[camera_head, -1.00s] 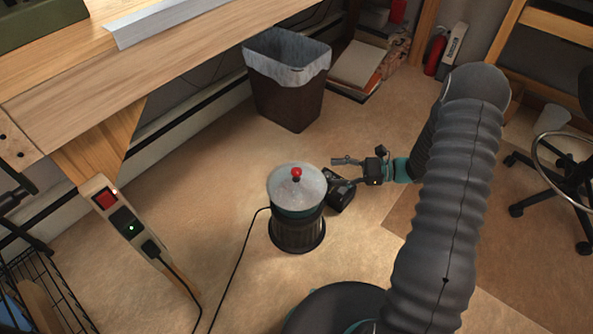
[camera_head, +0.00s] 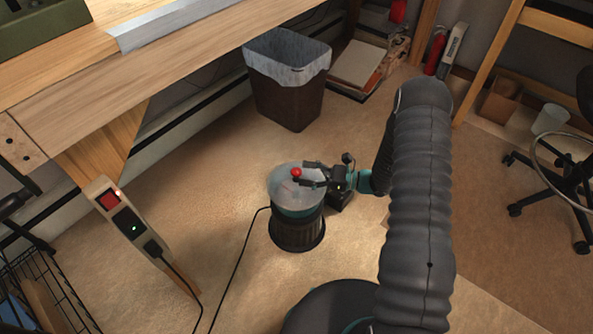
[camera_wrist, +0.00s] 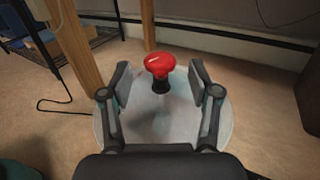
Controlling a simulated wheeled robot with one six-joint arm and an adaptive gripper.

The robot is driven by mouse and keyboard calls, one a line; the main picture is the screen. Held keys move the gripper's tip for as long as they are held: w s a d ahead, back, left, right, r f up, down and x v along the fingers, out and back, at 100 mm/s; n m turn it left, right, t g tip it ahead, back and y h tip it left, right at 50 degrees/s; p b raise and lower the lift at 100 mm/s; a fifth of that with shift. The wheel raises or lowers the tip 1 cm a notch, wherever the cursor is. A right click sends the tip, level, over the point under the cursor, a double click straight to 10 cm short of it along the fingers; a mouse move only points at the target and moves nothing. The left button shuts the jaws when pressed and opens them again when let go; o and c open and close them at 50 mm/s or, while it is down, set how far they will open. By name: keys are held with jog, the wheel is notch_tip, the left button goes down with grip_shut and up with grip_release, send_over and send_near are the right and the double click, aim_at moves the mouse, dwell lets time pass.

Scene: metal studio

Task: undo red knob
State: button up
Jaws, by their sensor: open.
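The red knob (camera_head: 296,172) stands upright on the round metal top (camera_head: 282,188) of a dark canister-like device (camera_head: 297,233) on the floor. In the wrist view the red knob (camera_wrist: 160,66) has a round cap on a short black stem. My gripper (camera_head: 304,173) reaches in from the right at knob height. In the wrist view my gripper (camera_wrist: 159,78) is open, with one finger on each side of the knob and a gap on both sides. The fingers do not appear to touch it. The metal top (camera_wrist: 168,130) shows below the fingers.
A lined waste bin (camera_head: 287,85) stands behind the device. A wooden bench (camera_head: 150,70) runs along the upper left. A power strip with a red switch (camera_head: 109,200) is on its leg. A black cable (camera_head: 238,270) lies on the floor. A wheeled chair (camera_head: 560,150) is at right.

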aim_at(296, 170)
jog(key=shift+w+a, duration=0.15)
jog(key=shift+a, duration=0.75)
jog(key=shift+w+a, duration=0.15)
jog(key=shift+a, duration=0.75)
grip_shut()
jog(key=shift+f, duration=0.1)
